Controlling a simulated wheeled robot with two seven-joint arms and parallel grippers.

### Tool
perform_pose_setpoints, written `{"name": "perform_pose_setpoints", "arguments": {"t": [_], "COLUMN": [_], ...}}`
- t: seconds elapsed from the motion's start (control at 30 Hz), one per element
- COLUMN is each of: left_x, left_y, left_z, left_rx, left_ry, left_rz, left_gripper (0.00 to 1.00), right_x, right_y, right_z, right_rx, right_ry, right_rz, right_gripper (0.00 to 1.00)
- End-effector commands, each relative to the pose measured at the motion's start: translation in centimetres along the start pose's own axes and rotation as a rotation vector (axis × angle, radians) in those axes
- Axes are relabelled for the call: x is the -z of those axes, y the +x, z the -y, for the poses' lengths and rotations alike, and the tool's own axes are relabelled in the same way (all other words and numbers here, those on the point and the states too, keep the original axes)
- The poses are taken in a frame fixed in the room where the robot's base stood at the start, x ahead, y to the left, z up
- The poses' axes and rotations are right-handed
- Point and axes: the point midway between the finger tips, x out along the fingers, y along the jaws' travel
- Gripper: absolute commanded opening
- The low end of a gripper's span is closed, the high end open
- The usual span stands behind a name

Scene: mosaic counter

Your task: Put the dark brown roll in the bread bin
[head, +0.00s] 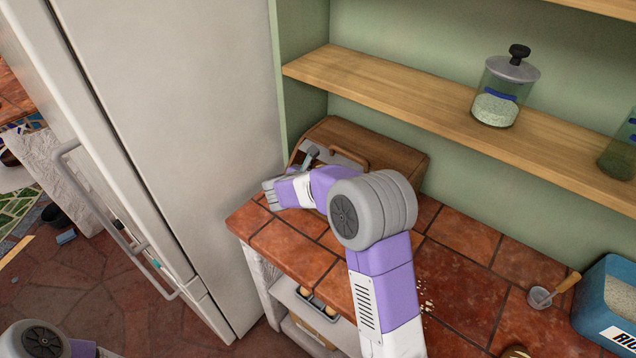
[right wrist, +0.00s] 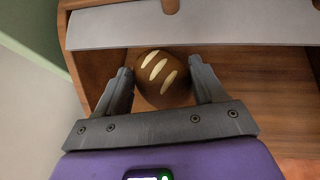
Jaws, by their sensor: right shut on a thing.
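The dark brown roll (right wrist: 162,86), with pale slashes on top, is between the two fingers of my right gripper (right wrist: 159,70) in the right wrist view. That gripper is shut on it. The roll is at the open front of the wooden bread bin (right wrist: 270,72), in front of its inner floor. In the head view the bread bin (head: 398,160) stands at the back of the counter beside the fridge. My right gripper (head: 311,156) reaches its left part there, and my forearm hides much of the front. The roll cannot be made out there. My left gripper is out of view.
The fridge (head: 170,120) stands close on the left. A wooden shelf (head: 420,95) with a glass jar (head: 504,90) runs above the counter. A small scoop (head: 553,290) and a blue container (head: 610,300) are at the right. The tiled counter (head: 470,235) between is mostly clear.

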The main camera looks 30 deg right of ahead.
Motion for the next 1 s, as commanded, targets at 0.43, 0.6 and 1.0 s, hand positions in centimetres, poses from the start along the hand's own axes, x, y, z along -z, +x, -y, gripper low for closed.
{"name": "perform_pose_setpoints", "arguments": {"t": [0.43,0.6,1.0], "left_x": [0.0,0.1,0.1], "left_y": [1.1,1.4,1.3], "left_z": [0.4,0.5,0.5], "left_rx": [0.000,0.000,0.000], "left_ry": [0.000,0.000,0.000], "left_rz": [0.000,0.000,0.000], "left_gripper": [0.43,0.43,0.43], "right_x": [2.9,3.3,3.3], "right_y": [1.6,1.7,1.7], "right_z": [0.0,0.0,0.0], "right_rx": [0.000,0.000,0.000], "right_ry": [0.002,0.001,0.001], "right_rz": [0.000,0.000,0.000], "right_gripper": [0.39,0.39,0.96]}}
